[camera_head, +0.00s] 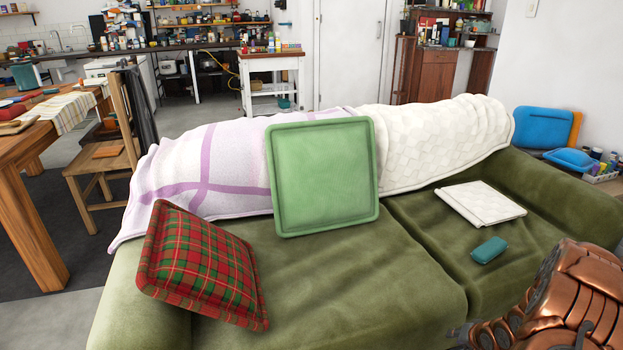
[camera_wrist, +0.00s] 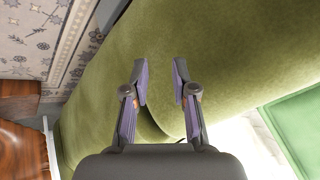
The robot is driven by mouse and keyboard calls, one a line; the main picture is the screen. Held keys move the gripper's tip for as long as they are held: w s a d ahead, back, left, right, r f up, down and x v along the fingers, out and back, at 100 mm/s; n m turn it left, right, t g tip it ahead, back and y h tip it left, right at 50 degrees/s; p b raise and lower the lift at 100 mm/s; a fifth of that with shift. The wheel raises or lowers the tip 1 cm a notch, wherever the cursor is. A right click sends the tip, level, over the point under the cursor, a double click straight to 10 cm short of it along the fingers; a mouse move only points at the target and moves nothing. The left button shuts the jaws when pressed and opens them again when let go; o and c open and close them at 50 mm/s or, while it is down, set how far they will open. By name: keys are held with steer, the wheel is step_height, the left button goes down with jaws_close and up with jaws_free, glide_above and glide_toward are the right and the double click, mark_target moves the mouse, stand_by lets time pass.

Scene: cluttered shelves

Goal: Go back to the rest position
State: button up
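My gripper (camera_wrist: 160,82) shows in the wrist view with its two fingers apart and nothing between them. Green sofa upholstery (camera_wrist: 215,45) lies beyond the fingertips. In the head view, part of my copper-coloured arm (camera_head: 575,300) is at the lower right, in front of the sofa (camera_head: 350,275); the gripper itself cannot be made out there.
A wooden table (camera_head: 30,170) and chair (camera_head: 100,165) stand at left. Grey floor shows behind the sofa.

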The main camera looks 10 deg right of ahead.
steer(key=s+a+r+n+g+h+p, duration=0.15)
steer(key=a+r+p, duration=0.3)
steer(key=r, duration=0.85)
steer(key=s+a+r+n+g+p, duration=0.15)
steer(key=s+a+r+p, duration=0.35)
steer(key=r, duration=0.8)
steer(key=a+r+n+g+h+p, duration=0.1)
steer(key=a+r+g+p, duration=0.15)
steer(key=r+p, duration=0.7)
steer(key=s+a+r+n+g+y+p, duration=0.1)
steer(key=s+a+r+p, duration=0.3)
steer(key=s+a+r, duration=0.6)
steer(key=s+a+r+n+g+y+p, duration=0.1)
steer(key=s+a+r+p, duration=0.4)
steer(key=s+a+r, duration=0.6)
steer(key=s+r+n+g, duration=0.1)
steer(key=s+r, duration=0.2)
steer(key=r, duration=0.4)
steer(key=shift+s+r+n+y+p, duration=0.15)
steer(key=shift+s+n+y+p, duration=0.05)
steer(key=shift+n+y+p, duration=0.15)
